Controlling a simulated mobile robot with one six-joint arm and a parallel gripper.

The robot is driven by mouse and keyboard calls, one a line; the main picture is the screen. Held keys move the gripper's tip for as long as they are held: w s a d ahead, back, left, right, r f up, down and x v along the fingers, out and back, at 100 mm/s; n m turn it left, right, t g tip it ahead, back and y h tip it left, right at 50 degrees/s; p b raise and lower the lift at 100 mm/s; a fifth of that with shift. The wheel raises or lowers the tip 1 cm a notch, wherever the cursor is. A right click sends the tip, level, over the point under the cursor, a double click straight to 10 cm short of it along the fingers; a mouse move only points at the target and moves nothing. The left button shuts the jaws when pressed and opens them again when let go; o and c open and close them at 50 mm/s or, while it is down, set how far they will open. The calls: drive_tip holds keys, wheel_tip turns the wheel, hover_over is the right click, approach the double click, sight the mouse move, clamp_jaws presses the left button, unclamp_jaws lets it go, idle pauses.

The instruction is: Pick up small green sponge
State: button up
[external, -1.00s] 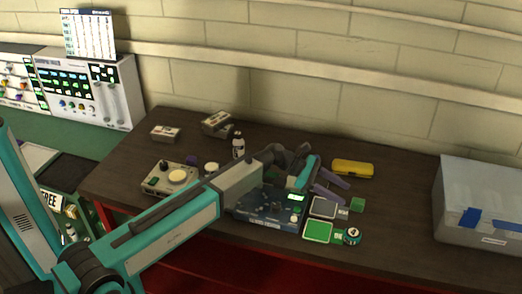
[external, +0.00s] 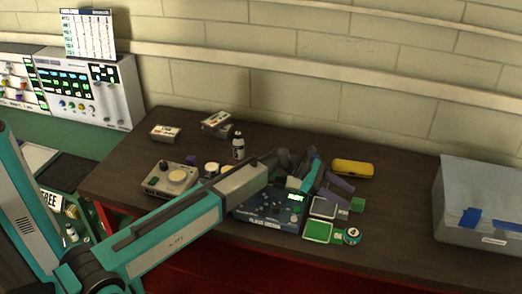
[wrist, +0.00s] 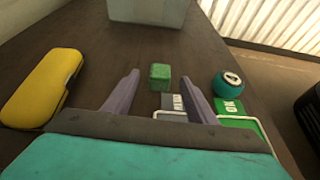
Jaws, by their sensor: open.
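The small green sponge (wrist: 160,76) is a green block on the dark table, seen in the wrist view just beyond and between my open fingers. It also shows in the external view (external: 357,204), to the right of my fingertips. My gripper (wrist: 162,95) is open and empty, with its two purple fingers pointing toward the sponge. In the external view my gripper (external: 343,190) is low over the table, behind the blue device. No finger appears to touch the sponge.
A yellow case (wrist: 42,86) lies left of my gripper. A grey card (wrist: 174,102) lies just before the sponge. A grey bin (external: 480,205) stands farther right. Bare table surrounds the sponge's far side.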

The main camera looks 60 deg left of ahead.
sight(357, 200)
drive_tip(key=shift+b+x, duration=1.4)
drive_tip(key=shift+x, duration=1.25)
drive_tip(key=shift+r, duration=0.1)
drive_tip(key=c, duration=1.1)
drive_tip(key=shift+c, duration=0.2)
drive_tip(key=shift+r, duration=0.1)
